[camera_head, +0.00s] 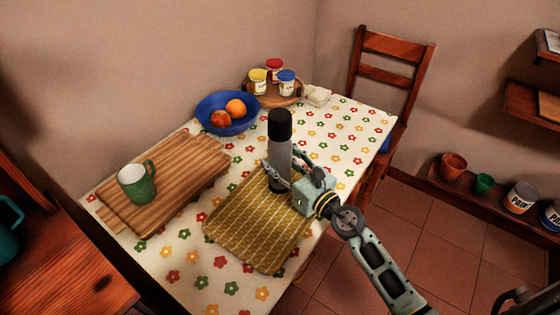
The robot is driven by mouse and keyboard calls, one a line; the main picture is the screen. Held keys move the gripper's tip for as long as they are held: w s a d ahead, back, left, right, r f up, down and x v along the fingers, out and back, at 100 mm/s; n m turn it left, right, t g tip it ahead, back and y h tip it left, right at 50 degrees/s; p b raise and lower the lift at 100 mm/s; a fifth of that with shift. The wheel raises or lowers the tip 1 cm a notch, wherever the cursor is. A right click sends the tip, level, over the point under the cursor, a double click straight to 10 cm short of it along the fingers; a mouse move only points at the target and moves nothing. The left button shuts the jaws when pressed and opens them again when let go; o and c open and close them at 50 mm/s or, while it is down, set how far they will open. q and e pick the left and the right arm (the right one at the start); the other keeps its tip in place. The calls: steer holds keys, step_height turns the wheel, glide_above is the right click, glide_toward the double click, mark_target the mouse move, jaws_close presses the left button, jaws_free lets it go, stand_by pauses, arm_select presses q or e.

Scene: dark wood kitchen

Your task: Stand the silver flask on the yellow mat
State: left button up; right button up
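The silver flask (279,153) has a grey body and a black cap. It is upright over the far part of the yellow mat (245,228), and its base appears to meet the mat. My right gripper (280,168) comes in from the right, low on the flask. One finger crosses the flask's near side and the other passes behind it; it looks shut on the flask. The far fingertip is hidden. My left gripper is not in view.
On the flowered table (340,137) are a wooden board (190,170) with a green mug (137,184), a blue bowl (212,126) of fruit, and a round tray (289,99) with several jars. A chair (388,75) stands behind. The mat's near part is clear.

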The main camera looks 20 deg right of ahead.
mark_target(288, 167)
steer(key=o, duration=0.4)
steer(key=shift+c, duration=0.2)
steer(key=shift+r, duration=0.15)
steer(key=b+v, duration=0.1)
steer(key=v, duration=0.6)
steer(key=shift+s, duration=0.25)
steer(key=shift+d, duration=0.1)
